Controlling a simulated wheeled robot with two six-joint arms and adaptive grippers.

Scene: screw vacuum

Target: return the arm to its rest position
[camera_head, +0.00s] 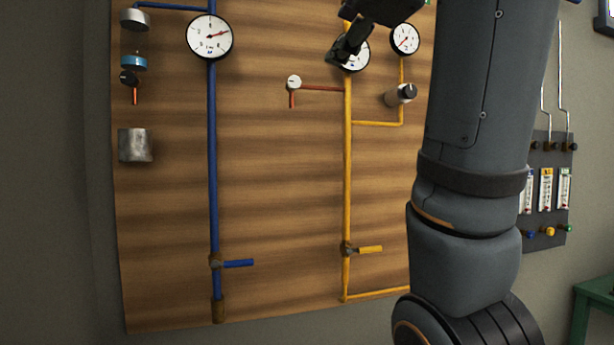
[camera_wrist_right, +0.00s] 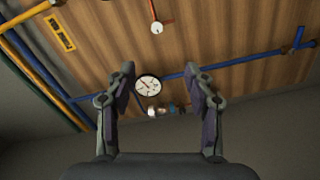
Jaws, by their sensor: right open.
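My right arm (camera_head: 480,110) rises on the right side of the head view and hides part of the wooden panel. My right gripper (camera_head: 349,43) is high in the head view, in front of a gauge that it partly covers. In the right wrist view the right gripper (camera_wrist_right: 163,88) is open, with nothing between its fingers. A white gauge (camera_wrist_right: 147,85) shows beyond the fingers there, apart from them. My left gripper is not in either view.
The wooden panel (camera_head: 280,200) carries a blue pipe (camera_head: 212,160), a yellow pipe (camera_head: 347,190), gauges and valves. A blue handle (camera_head: 238,263) and a yellow handle (camera_head: 370,249) stick out low down. A dark flowmeter panel (camera_head: 540,205) and green table (camera_head: 592,300) are at right.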

